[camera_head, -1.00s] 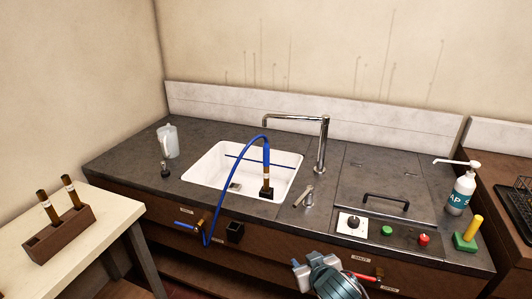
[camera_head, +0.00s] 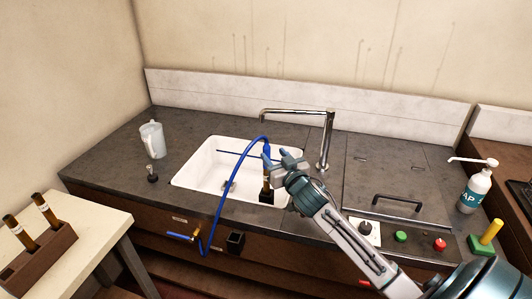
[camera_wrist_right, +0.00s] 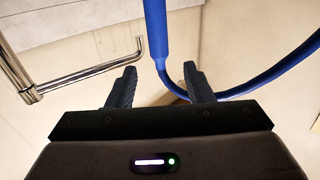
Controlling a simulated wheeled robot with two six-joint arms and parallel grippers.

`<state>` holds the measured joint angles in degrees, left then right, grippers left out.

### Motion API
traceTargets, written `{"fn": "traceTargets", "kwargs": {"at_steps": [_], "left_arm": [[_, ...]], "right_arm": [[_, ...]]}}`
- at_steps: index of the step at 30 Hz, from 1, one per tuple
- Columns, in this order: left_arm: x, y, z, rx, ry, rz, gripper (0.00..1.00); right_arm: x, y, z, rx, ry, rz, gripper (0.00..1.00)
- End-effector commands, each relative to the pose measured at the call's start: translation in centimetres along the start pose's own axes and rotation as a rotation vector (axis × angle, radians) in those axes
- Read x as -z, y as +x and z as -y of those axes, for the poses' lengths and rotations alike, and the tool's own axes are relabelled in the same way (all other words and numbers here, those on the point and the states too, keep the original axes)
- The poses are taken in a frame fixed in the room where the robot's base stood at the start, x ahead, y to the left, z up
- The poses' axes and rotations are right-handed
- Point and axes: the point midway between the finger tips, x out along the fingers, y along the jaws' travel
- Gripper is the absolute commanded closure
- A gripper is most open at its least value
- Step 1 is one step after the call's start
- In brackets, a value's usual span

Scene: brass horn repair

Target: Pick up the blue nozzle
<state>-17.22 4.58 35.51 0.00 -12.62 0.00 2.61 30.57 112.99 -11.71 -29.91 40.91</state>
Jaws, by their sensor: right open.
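The blue nozzle (camera_head: 266,149) hangs at the end of a blue hose (camera_head: 222,190) that arches over the white sink (camera_head: 200,170). It stands above a brown-and-gold piece (camera_head: 266,183) in a dark block. My right gripper (camera_head: 277,157) is just to the right of the nozzle and partly covers it in the head view. Nothing is gripped, and I cannot tell how far the nozzle is from the fingers. My left gripper is out of view.
A chrome faucet (camera_head: 325,140) arches close behind my right gripper. A translucent jug (camera_head: 152,140) stands left of the sink. A lid with a black handle (camera_head: 397,200), a soap bottle (camera_head: 475,190) and coloured buttons are at the right.

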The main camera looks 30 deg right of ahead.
Motion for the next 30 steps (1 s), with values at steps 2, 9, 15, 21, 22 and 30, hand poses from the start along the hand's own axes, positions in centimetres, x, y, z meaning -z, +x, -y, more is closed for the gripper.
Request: {"fn": "traceTargets", "kwargs": {"at_steps": [2,9,15,21,22,30], "left_arm": [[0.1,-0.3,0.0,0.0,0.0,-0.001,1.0],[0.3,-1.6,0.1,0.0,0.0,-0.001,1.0],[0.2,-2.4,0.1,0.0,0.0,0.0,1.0],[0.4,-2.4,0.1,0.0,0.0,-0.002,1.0],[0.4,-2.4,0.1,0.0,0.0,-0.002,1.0],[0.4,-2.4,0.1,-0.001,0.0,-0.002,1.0]], "right_arm": [[0.1,0.6,0.0,-0.001,0.002,0.001,0.53],[0.3,3.4,0.1,-0.001,0.004,0.001,0.53],[0.1,5.7,0.0,0.0,0.002,0.001,0.53],[-0.1,6.0,0.0,0.0,-0.001,0.002,0.53],[-0.1,6.0,0.0,0.0,-0.001,0.002,0.53],[-0.1,6.0,0.0,0.0,-0.001,0.002,0.95]]}}
